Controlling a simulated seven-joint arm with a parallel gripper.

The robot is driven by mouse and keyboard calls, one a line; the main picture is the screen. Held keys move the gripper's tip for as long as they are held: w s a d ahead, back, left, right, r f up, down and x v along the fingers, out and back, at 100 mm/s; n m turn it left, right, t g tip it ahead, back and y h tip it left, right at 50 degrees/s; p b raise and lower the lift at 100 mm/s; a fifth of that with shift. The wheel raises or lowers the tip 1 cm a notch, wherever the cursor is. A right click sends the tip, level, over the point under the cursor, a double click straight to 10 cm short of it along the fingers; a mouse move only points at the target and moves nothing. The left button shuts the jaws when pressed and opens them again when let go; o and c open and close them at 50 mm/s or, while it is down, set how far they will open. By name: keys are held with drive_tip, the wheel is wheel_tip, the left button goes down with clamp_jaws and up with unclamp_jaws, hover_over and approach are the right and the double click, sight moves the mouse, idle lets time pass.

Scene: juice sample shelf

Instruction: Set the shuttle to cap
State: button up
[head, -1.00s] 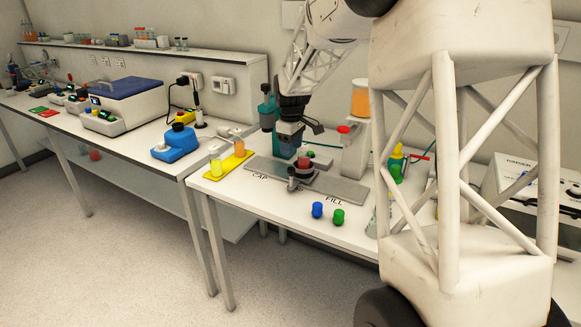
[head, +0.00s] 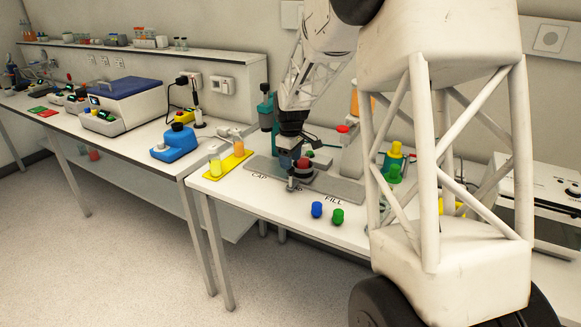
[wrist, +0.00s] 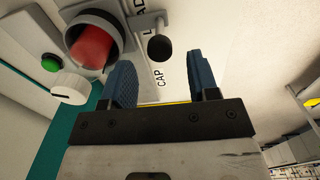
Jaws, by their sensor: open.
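The shuttle (head: 303,173) sits on a grey track (head: 340,188) near the middle, at the LOAD label, holding a red sample. In the wrist view the red sample (wrist: 95,46) sits in the shuttle's round holder, with a black knob (wrist: 160,48) beside it. My gripper (wrist: 159,72) is open and empty. Its blue fingers lie to either side of the knob's line, with the knob just past the tips, and no contact shows. In the head view my gripper (head: 287,158) is just above and behind the shuttle.
A teal press (head: 267,112) stands behind the track. A yellow tray (head: 217,173) with two juice cups is at left. A blue cap (head: 317,210) and a green cap (head: 338,216) lie in front. My arm hides much of the right side.

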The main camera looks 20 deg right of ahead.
drive_tip(key=shift+f, duration=1.5)
clamp_jaws()
